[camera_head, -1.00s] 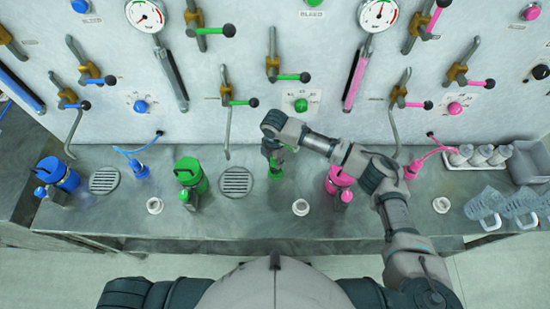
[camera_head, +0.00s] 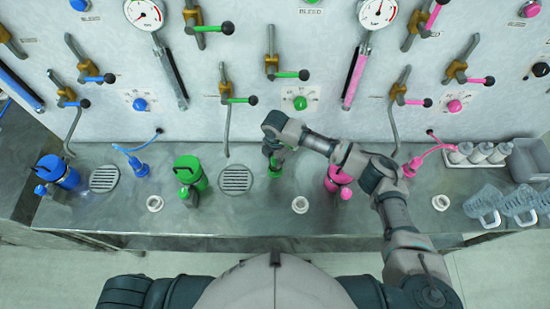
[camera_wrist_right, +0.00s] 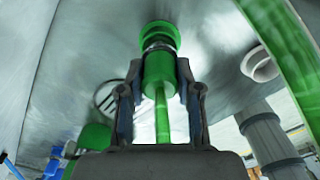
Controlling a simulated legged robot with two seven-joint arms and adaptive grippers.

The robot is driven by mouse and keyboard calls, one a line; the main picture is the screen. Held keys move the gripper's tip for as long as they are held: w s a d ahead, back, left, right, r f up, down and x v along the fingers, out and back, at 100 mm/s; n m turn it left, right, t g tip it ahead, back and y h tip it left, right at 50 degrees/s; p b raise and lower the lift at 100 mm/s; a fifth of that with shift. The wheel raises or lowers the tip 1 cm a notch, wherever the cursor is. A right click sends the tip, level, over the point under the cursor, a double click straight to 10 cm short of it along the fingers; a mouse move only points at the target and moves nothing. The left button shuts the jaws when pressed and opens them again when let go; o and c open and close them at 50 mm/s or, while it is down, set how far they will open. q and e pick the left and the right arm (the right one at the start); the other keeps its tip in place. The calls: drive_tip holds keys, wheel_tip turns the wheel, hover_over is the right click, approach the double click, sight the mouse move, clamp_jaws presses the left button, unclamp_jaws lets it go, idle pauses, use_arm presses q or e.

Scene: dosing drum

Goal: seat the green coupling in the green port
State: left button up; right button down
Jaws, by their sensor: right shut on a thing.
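The green coupling (camera_wrist_right: 159,72) is a green cylinder with a metal ring and a wider green end. It sits between the fingers of my right gripper (camera_wrist_right: 160,92), which is shut on it, with a green hose trailing toward the wrist. In the head view my right gripper (camera_head: 272,152) points down over the counter; a little of the coupling (camera_head: 275,170) shows below it. I cannot tell whether the coupling touches the counter. No separate green port can be made out. My left gripper is out of view.
White ring fittings (camera_head: 300,205) lie along the counter (camera_head: 250,217). A blue coupling (camera_head: 140,168) is at left. Valves and gauges (camera_head: 379,14) line the wall.

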drive_tip(key=shift+f, duration=0.1)
drive_tip(key=shift+f, duration=0.7)
drive_tip(key=c, duration=0.7)
unclamp_jaws()
wheel_tip(320, 180, up, 7)
drive_tip(key=p, duration=0.7)
drive_tip(key=shift+r, duration=0.1)
